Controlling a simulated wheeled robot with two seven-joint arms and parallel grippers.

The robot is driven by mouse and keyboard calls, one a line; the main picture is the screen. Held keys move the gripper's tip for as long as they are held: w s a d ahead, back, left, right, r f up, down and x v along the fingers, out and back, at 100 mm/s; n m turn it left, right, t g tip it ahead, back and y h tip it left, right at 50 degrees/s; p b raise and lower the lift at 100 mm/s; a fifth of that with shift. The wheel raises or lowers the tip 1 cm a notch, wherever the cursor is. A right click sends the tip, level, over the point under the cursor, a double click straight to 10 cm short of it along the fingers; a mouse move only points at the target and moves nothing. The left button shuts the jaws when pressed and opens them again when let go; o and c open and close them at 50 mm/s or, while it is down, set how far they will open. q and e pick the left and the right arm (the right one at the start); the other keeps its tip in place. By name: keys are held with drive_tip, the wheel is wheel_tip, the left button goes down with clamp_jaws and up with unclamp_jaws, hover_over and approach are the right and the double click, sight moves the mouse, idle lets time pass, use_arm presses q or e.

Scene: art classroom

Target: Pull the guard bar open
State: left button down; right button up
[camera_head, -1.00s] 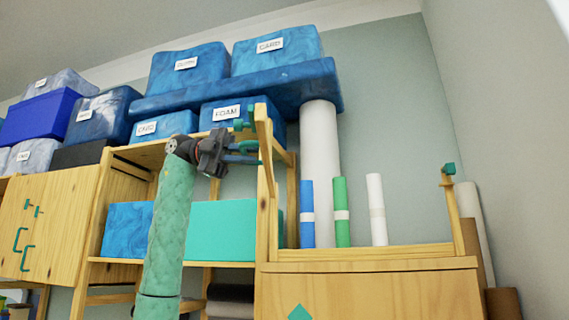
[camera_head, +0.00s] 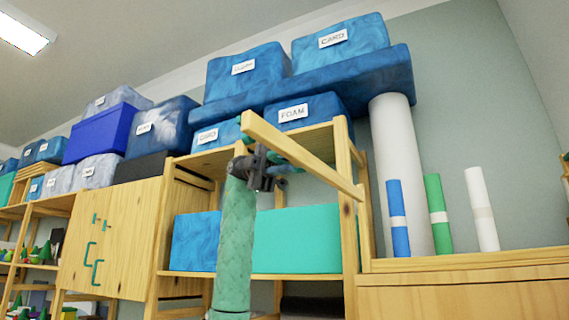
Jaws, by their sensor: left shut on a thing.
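The guard bar (camera_head: 310,162) is a pale wooden bar. It slants from an end at the upper left, near the foam box, down to the right, where it meets the shelf's wooden post. It sticks out in front of the shelf. My left gripper (camera_head: 277,169), dark with teal fingers on a green-sleeved arm, is at the bar's left part, just below and behind it. It is shut on the bar's handle; the bar partly hides the fingers, so the grip itself is hard to see. My right gripper is not in view.
Blue, green and white rolls (camera_head: 482,210) stand on the right ledge (camera_head: 470,260). A wooden cabinet (camera_head: 108,235) is at left.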

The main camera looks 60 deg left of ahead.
use_arm(q)
drive_tip(key=shift+f, duration=0.1)
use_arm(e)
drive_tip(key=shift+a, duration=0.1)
